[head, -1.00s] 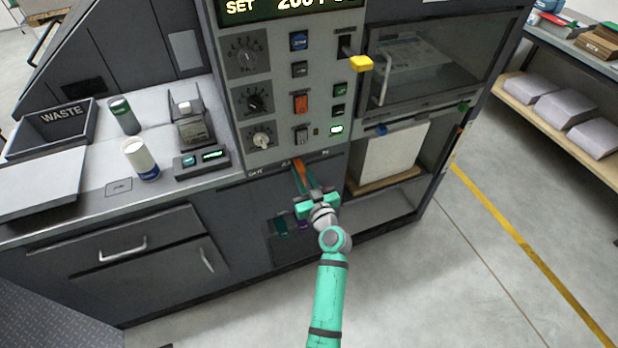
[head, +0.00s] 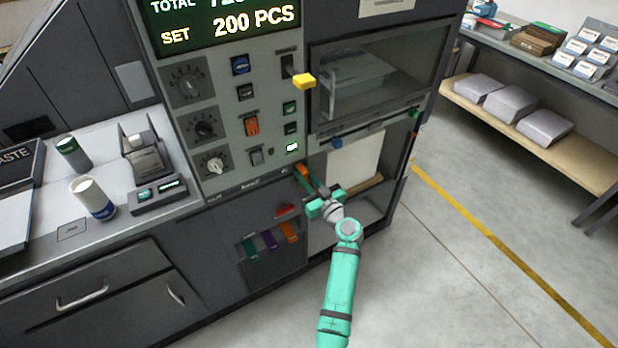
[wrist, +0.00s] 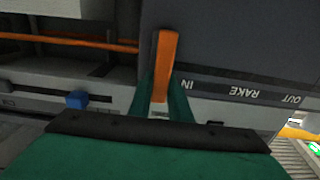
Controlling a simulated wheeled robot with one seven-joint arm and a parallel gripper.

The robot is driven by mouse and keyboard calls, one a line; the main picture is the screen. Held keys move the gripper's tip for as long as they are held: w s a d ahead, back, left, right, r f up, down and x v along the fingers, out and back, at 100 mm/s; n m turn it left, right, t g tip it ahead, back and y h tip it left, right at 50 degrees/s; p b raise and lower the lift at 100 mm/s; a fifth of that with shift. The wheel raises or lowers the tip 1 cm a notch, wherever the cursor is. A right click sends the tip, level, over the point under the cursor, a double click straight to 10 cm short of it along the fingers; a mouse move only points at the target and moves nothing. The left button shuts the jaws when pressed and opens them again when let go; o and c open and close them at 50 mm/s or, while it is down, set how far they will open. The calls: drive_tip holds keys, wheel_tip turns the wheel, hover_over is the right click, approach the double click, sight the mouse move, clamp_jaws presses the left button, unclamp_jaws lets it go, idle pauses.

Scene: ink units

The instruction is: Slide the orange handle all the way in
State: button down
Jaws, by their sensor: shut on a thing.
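The orange handle (head: 301,171) is at the right end of the strip labelled RAKE on the machine's front, at the corner beside the open bay. In the wrist view the handle (wrist: 165,58) stands between the green fingers, beside the word IN; the word OUT is at the strip's far end. My gripper (head: 311,182) is shut on the handle, and its fingertips (wrist: 163,98) flank it in the wrist view. A thin orange rod (wrist: 70,42) runs left from near the handle. The handle's base and slot are partly hidden.
A yellow-tipped lever (head: 304,81) juts out above. The open bay (head: 345,218) with a paper stack (head: 353,172) lies to the right. Below left are teal, purple and orange tabs (head: 269,240) and a red part (head: 285,210). The floor at right is clear.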

drive_tip(key=shift+w+d, duration=0.15)
drive_tip(key=shift+d, duration=0.1)
drive_tip(key=c, duration=1.6)
unclamp_jaws()
drive_tip(key=shift+c, duration=0.2)
drive_tip(key=v, duration=1.1)
drive_tip(key=shift+a, duration=0.2)
drive_tip(key=shift+f, duration=0.15)
